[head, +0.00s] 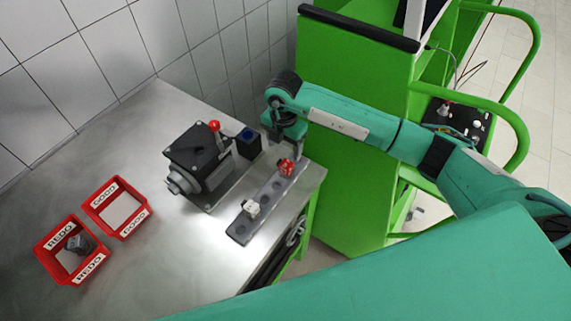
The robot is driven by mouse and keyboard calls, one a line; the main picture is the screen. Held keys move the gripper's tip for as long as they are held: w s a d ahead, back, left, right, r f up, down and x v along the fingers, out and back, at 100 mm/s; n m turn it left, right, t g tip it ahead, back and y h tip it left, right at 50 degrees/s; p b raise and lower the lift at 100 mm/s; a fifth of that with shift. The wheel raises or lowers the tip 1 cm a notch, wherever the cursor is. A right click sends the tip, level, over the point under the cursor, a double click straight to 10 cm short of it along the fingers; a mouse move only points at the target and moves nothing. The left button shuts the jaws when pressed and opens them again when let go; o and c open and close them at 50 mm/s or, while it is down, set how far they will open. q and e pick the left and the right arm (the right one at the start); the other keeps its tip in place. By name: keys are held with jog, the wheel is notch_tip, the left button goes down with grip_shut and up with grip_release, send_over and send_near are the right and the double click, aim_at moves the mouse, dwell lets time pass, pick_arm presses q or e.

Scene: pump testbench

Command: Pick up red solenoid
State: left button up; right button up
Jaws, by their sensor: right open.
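The red solenoid (287,167) sits on the dark rail (262,195) near the right edge of the metal table. My right gripper (292,150) is just above and behind it, pointing down and open. I cannot tell whether its fingers touch the solenoid, because they are small and partly merge with it in the picture. A white solenoid (251,208) stands on the same rail, nearer the front. My left gripper does not show.
The dark pump (194,160) with a red knob (214,126) and a blue-topped block (248,137) stand left of the rail. Red GOOD (147,213) and REDO (40,245) bins are at left; a dark part (80,243) lies in REDO. A green cart (345,140) stands at right.

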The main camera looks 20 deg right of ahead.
aim_at(284, 162)
notch_tip(284, 162, down, 4)
jog(key=shift+f+p, duration=0.1)
jog(key=shift+p, duration=0.45)
jog(key=shift+f, duration=0.15)
notch_tip(284, 162, down, 4)
jog(key=p, duration=0.3)
jog(key=shift+w+d, duration=0.1)
jog(key=shift+w, duration=0.05)
jog(key=shift+f, duration=0.5)
jog(key=c, duration=0.9)
